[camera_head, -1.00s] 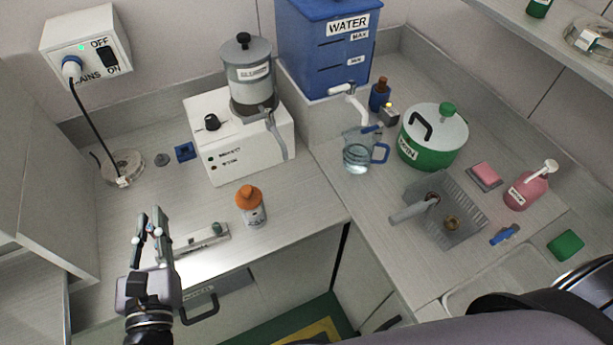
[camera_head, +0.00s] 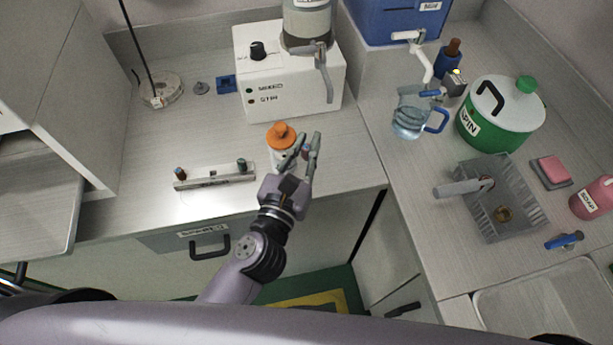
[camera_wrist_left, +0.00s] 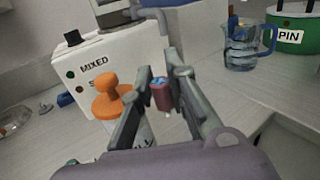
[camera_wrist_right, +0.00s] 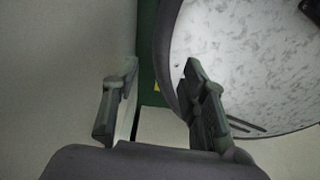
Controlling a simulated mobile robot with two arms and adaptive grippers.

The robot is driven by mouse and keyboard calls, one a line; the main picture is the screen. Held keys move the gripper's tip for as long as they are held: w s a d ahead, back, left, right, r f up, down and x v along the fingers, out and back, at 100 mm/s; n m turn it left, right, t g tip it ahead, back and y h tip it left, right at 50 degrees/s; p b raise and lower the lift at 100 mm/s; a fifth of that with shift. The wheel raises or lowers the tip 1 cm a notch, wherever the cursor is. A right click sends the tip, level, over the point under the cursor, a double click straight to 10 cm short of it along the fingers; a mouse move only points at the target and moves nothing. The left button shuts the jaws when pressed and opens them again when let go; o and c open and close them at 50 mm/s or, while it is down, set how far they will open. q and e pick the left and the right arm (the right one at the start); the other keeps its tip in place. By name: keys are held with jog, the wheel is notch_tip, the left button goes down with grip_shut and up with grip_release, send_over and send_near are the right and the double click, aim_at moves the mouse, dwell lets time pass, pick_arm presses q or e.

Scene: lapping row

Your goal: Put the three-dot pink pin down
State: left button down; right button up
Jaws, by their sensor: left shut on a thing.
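My left gripper (camera_head: 305,150) is shut on a small dull-pink pin with a blue top, seen between the fingertips in the left wrist view (camera_wrist_left: 160,95). Its dots cannot be made out. The pin is held above the counter's front part, just right of the orange-capped bottle (camera_head: 280,134). A pale rack (camera_head: 213,180) lies on the counter to the left. It carries a brown-orange-topped pin (camera_head: 180,173) at its left end and a green-topped pin (camera_head: 242,165) at its right end. My right gripper (camera_wrist_right: 160,95) is open and empty, away from the counter.
The white mixer box (camera_head: 290,85) stands behind the bottle. A blue-handled jug (camera_head: 410,120), a green pot (camera_head: 500,115) and a grey basket (camera_head: 500,205) are to the right. The counter (camera_head: 140,150) is clear behind the rack's left end.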

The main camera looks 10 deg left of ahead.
pick_arm(q)
notch_tip(320, 180, down, 4)
jog(key=shift+f+b, duration=0.25)
jog(key=shift+b, duration=0.55)
jog(key=shift+f+b, duration=0.35)
jog(key=shift+f, duration=0.2)
jog(key=shift+f+b, duration=1.4)
jog(key=shift+f, duration=0.6)
pick_arm(e)
notch_tip(320, 180, down, 6)
jog(key=shift+w+d, duration=0.2)
jog(key=shift+w, duration=0.1)
pick_arm(q)
jog(key=shift+f, duration=0.15)
pick_arm(e)
jog(key=shift+f, duration=0.15)
pick_arm(q)
jog(key=shift+f, duration=0.15)
jog(key=c, duration=1.6)
grip_release()
pick_arm(e)
jog(key=shift+a, duration=0.1)
